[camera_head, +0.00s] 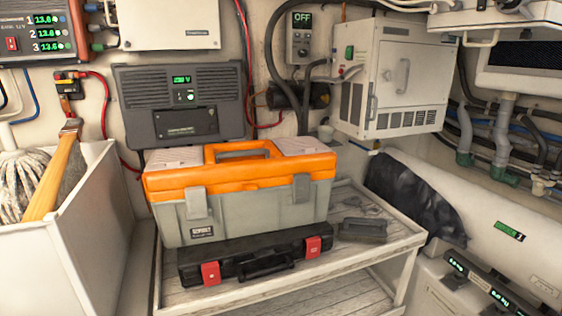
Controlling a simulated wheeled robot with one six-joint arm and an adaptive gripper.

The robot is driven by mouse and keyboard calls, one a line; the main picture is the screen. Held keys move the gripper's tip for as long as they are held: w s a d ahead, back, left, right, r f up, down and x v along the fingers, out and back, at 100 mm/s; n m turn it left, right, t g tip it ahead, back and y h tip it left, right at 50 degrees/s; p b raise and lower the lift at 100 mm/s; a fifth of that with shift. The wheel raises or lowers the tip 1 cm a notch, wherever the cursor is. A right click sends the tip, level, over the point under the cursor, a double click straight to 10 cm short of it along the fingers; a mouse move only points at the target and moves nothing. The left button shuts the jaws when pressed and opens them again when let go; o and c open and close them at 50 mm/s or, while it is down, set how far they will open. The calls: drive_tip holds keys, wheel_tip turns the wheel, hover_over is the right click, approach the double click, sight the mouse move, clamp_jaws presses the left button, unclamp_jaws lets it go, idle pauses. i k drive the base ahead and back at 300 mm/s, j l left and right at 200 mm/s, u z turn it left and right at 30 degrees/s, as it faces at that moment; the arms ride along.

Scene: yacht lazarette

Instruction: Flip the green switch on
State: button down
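A small green switch (349,52) appears on the left side face of the white wall-mounted cabinet (408,75), at the upper middle of the head view. It is too small to tell its position. A small grey panel (302,38) to its left has a display reading "OFF" and a round knob below it. A red-tipped fitting (346,71) sits just below the green switch. My gripper is not in view.
An orange and grey toolbox (240,190) and a black case with red latches (256,254) stand on a slatted bench (375,255) below the cabinet. Hoses and cables run beside the panel. A white bin (75,245) holding a mop stands at left.

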sight(349, 52)
drive_tip(key=i+j+z, duration=0.35)
drive_tip(key=i+j, duration=0.15)
drive_tip(key=i+j+z, duration=0.15)
drive_tip(key=j, duration=0.3)
drive_tip(key=i+j+z, duration=0.15)
drive_tip(key=i+j, duration=0.15)
drive_tip(key=i+j+z, duration=0.2)
drive_tip(key=j, duration=0.3)
drive_tip(key=k+l, duration=0.1)
drive_tip(key=l, duration=0.9)
drive_tip(key=k+l+z, duration=0.1)
drive_tip(key=l, duration=0.85)
